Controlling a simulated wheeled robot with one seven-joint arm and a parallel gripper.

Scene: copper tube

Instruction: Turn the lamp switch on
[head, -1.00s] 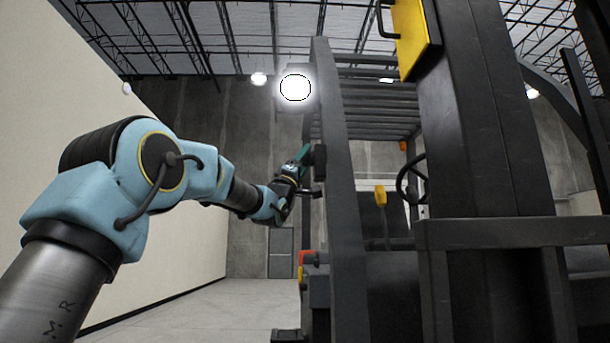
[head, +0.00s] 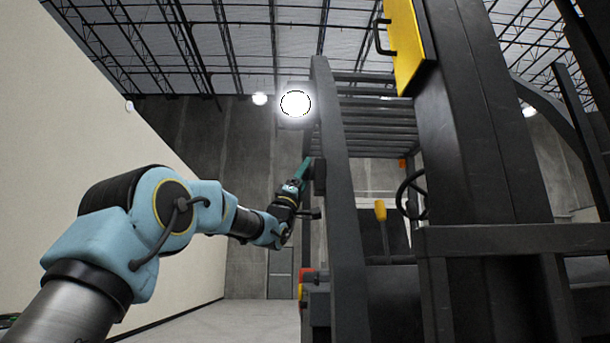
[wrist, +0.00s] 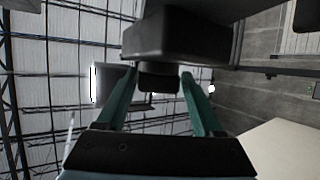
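The lamp (head: 295,103) is a round, brightly glowing light with a dark ring, beside the top of the forklift's dark upright post. In the wrist view its housing (wrist: 113,82) is left of my fingers, with a bright face. A dark box (wrist: 190,38), apparently the switch housing, has a short dark knob (wrist: 158,77) sticking out towards me. My gripper (head: 306,164) is up beside the post, below the lamp. In the wrist view its two teal fingers are spread on either side of the knob; I cannot tell whether they touch it.
The forklift's dark post (head: 340,200) stands right beside my gripper. Its thick mast (head: 490,120), with a yellow panel (head: 410,45), fills the right. A pale wall (head: 90,130) is at the left. The floor (head: 245,318) between wall and forklift looks clear.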

